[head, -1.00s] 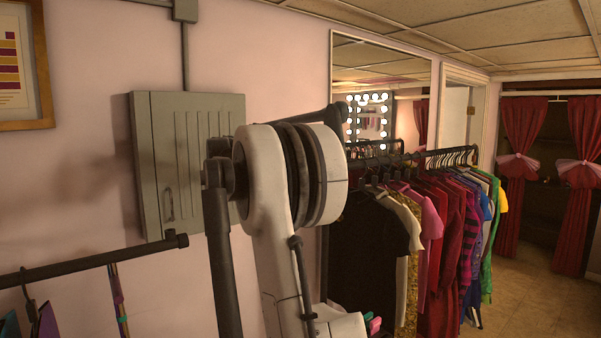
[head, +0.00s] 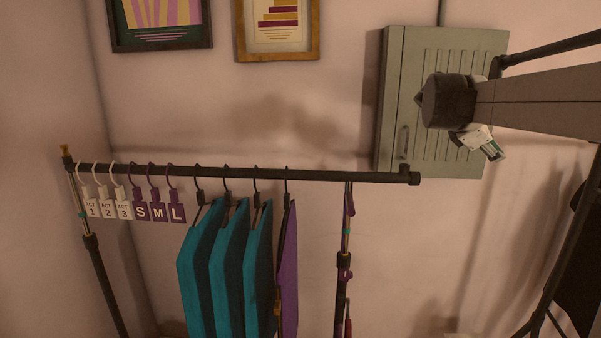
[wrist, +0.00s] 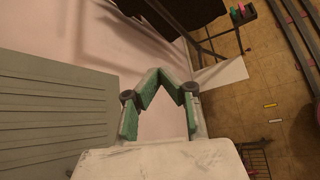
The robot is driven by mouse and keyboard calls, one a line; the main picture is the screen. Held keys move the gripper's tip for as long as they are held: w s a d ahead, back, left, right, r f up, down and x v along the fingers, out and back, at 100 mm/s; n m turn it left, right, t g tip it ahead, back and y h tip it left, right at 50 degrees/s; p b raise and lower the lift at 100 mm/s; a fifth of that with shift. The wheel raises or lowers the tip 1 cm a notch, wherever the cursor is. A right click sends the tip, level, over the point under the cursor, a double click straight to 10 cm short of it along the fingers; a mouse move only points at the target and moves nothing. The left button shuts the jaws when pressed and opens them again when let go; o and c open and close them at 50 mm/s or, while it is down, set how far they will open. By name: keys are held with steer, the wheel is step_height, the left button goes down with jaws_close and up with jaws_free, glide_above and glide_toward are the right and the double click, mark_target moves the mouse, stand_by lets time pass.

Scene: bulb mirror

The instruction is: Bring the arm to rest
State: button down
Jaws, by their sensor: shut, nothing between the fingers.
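My gripper (head: 490,148) shows small and partly hidden behind my dark arm links at the right of the head view. It appears in front of the grey-green wall cabinet (head: 415,100); whether it touches the cabinet I cannot tell. In the wrist view my gripper (wrist: 168,82) has green fingers that are shut, with nothing held between them. The cabinet's grooved panel (wrist: 50,115) fills the lower left of that view.
A black clothes rail (head: 270,172) carries several size and act tags (head: 130,205), teal garments (head: 230,270) and a purple one (head: 289,265). Two framed pictures hang above. In the wrist view the tiled floor (wrist: 225,90) and a dark rack (wrist: 255,158) lie at the right.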

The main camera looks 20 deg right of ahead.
steer(key=s+a+f+m+t+y+b, duration=0.2)
steer(key=s+a+f, duration=0.4)
steer(key=a, duration=0.8)
steer(key=s+a+f+m+t+y+b, duration=0.2)
steer(key=s+a+f+m+y, duration=0.3)
steer(key=a+f, duration=0.8)
steer(key=s+a+f+m+t+y+b, duration=0.2)
steer(key=s+a+f, duration=0.5)
steer(key=a, duration=0.9)
step_height(320, 180, down, 3)
steer(key=shift+a+f+m+t+y, duration=0.1)
steer(key=shift+a+m+t+y, duration=0.15)
steer(key=shift+m+t+y, duration=0.65)
steer(key=shift+g, duration=0.3)
